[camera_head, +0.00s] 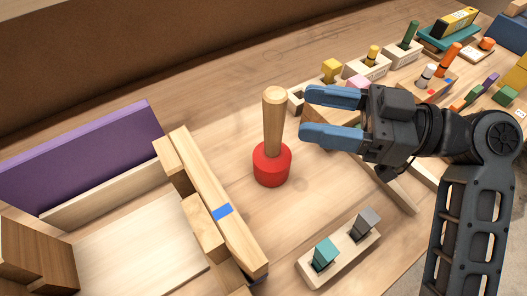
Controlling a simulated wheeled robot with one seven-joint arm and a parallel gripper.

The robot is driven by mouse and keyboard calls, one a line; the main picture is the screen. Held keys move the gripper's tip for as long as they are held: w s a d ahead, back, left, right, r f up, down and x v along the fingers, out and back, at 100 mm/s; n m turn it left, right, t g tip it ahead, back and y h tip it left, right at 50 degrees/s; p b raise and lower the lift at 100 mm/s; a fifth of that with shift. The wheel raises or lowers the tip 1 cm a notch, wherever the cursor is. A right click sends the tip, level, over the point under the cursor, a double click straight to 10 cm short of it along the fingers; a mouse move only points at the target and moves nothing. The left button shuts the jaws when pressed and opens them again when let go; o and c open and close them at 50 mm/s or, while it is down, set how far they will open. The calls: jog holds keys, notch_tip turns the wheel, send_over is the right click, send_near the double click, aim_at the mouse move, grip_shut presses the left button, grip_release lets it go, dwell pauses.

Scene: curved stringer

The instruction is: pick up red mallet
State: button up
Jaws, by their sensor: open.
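The red mallet (272,163) stands upright on the wooden table, its red head down and its pale wooden handle (274,122) pointing up. My gripper (304,114) is to the right of the handle, with its two blue fingers pointing left toward the handle. The fingers are apart and nothing shows between them. In the picture a small gap shows between the fingertips and the handle. I cannot tell the exact depth between them.
A wooden frame with a blue mark (222,212) stands left of the mallet, beside a purple board (84,155). A pale holder (341,251) with teal and grey pegs sits in front. Several peg blocks (367,68) line the back right.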

aim_at(276, 103)
jog(key=a, duration=0.2)
jog(key=w+a+p, duration=0.1)
jog(key=a, duration=0.1)
jog(key=a+p, duration=0.1)
jog(key=a, duration=0.1)
jog(key=shift+w+a+r, duration=0.2)
jog(key=shift+r, duration=0.05)
jog(key=shift+c, duration=0.3)
grip_shut()
